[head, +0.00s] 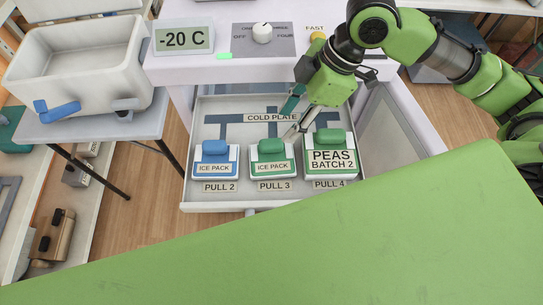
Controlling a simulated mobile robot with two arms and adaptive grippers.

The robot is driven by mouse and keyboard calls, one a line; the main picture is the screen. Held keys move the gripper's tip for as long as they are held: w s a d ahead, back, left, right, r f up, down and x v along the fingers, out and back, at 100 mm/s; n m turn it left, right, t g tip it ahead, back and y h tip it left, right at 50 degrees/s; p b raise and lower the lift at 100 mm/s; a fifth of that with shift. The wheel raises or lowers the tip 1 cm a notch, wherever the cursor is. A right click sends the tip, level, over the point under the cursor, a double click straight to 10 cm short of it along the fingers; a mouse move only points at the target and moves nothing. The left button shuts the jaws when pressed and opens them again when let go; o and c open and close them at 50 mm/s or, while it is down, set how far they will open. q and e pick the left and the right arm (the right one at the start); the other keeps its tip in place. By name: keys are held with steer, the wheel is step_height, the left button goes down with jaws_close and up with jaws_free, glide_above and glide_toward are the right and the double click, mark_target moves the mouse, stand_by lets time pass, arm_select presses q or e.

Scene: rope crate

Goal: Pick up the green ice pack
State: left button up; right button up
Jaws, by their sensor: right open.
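The green ice pack (271,147) stands in the middle of an open drawer (190,180), with a white front labelled ICE PACK above the label PULL 3. My right gripper (293,122) points down into the drawer from the upper right, just behind and right of the green ice pack. Its fingers are apart with nothing seen between them. Whether a finger touches the pack, I cannot tell. My left gripper is out of view.
A blue ice pack (215,150) stands left of the green one, and a green PEAS BATCH 2 pack (329,140) close on its right. A control panel with a -20 C display (184,39) overhangs the drawer's back. A white crate (70,60) is at left.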

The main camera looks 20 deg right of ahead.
mark_target(272, 142)
steer(key=x, duration=0.6)
steer(key=shift+w, duration=0.1)
steer(key=x, duration=0.5)
steer(key=shift+w+f, duration=0.1)
steer(key=shift+w, duration=0.15)
jaws_close()
